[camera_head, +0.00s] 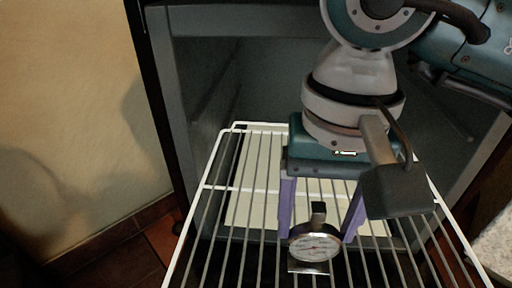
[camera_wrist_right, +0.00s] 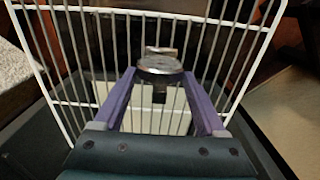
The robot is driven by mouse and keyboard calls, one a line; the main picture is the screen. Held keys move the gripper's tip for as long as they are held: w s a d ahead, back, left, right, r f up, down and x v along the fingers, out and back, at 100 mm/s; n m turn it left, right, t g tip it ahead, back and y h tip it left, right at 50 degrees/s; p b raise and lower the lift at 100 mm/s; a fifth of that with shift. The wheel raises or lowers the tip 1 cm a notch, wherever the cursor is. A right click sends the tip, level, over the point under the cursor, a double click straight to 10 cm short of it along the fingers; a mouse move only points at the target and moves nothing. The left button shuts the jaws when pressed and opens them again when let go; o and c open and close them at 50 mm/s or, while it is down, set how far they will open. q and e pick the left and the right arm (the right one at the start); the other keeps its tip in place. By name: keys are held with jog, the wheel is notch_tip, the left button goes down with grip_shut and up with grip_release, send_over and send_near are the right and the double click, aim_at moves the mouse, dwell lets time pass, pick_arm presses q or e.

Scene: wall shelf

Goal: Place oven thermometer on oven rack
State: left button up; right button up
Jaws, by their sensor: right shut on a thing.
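The oven thermometer (camera_head: 314,248) has a round white dial in a metal rim, a dark top tab and a flat metal foot. My right gripper (camera_head: 319,234) reaches down from above with its purple fingers on either side of the thermometer and is shut on it. The right wrist view also shows the thermometer (camera_wrist_right: 160,65) between the tips of the right gripper (camera_wrist_right: 160,76). The oven rack (camera_head: 233,189) is a white-edged wire grid below the thermometer. I cannot tell whether the foot touches the wires. My left gripper is not in view.
The rack extends out of a dark grey oven cavity (camera_head: 225,60) with side walls. A pale flat panel (camera_head: 260,205) shows beneath the wires. A beige wall (camera_head: 70,110) is at the left. Bare rack wires lie left and right of the thermometer.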

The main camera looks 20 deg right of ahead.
jog(key=shift+f, duration=0.1)
jog(key=shift+f, duration=0.15)
jog(key=o, duration=1.3)
jog(key=shift+r, duration=0.25)
notch_tip(320, 180, up, 11)
jog(key=p, duration=0.4)
jog(key=shift+p, duration=0.4)
jog(key=shift+r, duration=0.55)
